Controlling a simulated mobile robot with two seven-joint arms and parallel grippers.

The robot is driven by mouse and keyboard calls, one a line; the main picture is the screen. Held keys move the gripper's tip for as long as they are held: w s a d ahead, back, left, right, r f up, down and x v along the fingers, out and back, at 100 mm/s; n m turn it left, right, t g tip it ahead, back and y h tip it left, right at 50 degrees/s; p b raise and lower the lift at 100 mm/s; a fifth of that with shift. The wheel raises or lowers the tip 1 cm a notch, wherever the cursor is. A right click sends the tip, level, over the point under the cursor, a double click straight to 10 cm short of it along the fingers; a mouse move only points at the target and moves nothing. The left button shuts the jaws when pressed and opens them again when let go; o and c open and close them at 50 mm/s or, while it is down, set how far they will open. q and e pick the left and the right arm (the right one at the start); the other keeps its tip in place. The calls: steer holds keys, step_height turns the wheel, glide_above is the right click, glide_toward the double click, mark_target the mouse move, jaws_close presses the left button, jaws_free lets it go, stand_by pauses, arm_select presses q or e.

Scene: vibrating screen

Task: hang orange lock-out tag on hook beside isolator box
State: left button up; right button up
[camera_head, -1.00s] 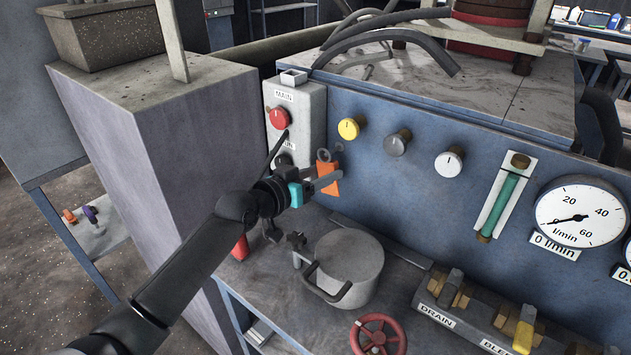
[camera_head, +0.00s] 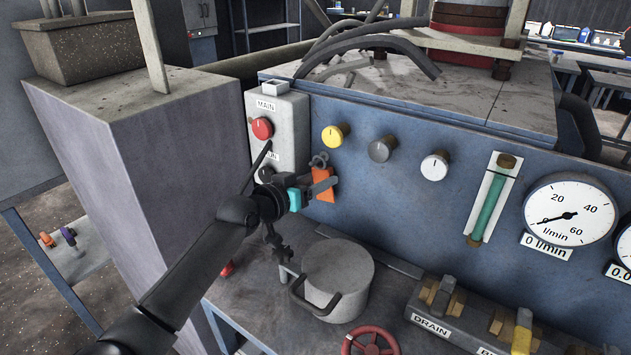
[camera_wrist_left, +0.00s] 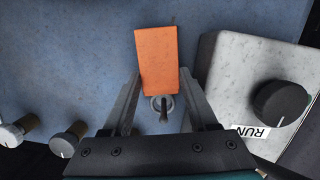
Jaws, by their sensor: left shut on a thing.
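The orange lock-out tag (camera_head: 323,187) is held by my left gripper (camera_head: 318,187), in front of the blue panel and just right of the grey isolator box (camera_head: 291,115). In the left wrist view the tag (camera_wrist_left: 158,60) lies between the two fingers of the gripper (camera_wrist_left: 162,100). Its metal ring (camera_head: 319,160) stands above it in the head view. A dark peg with a brassy end, probably the hook (camera_wrist_left: 164,113), shows at the ring in the left wrist view. I cannot tell whether the ring is around it. My right gripper is not in view.
The isolator box has a red knob (camera_head: 262,128) and a dark knob close to my gripper. Yellow (camera_head: 335,134), grey and white knobs stick out to the right. A lidded pot (camera_head: 338,272) stands below. A tall grey block (camera_head: 135,170) is at the left.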

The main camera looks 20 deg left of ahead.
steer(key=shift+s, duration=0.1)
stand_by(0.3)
arm_select(q)
steer(key=o, duration=1.4)
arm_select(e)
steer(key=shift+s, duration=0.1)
arm_select(q)
steer(key=shift+a, duration=0.1)
steer(key=shift+s+a, duration=0.15)
steer(key=shift+s, duration=0.1)
steer(key=p+v, duration=0.3)
steer(key=v, duration=1.1)
steer(key=shift+s+p, duration=0.3)
steer(key=shift+s, duration=0.05)
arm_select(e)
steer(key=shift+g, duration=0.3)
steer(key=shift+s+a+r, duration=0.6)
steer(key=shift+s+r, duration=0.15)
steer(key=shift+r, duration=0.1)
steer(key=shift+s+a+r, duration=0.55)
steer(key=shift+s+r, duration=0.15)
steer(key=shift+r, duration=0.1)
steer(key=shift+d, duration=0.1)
